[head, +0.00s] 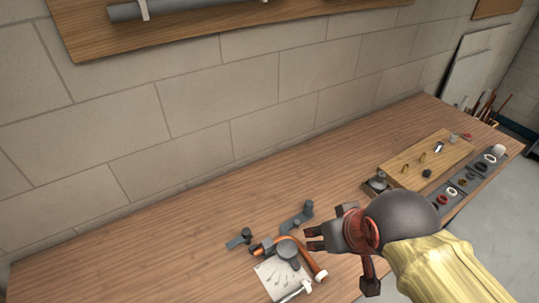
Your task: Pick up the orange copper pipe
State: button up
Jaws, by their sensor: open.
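The orange copper pipe (307,259) lies on the wooden workbench (180,240), among grey fittings. It appears bent, and a grey round part (287,249) covers some of it. My gripper (310,238) is open and empty, just right of the grey parts and close to the pipe. The picture does not show clearly how high the fingers are above the bench. My arm in a yellow sleeve comes in from the lower right.
Grey pipe fittings (297,219) and a white sheet (271,276) lie around the pipe. A wooden board (415,172) with small brass parts and a tray (467,184) of rings stand at the right. A block wall runs behind. The bench's left part is clear.

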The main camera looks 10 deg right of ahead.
aim_at(267, 245)
jog(key=l+u, duration=0.7)
jog(key=l, duration=0.2)
jog(key=k+l+u, duration=0.1)
jog(key=l+u, duration=0.25)
jog(key=l, duration=0.15)
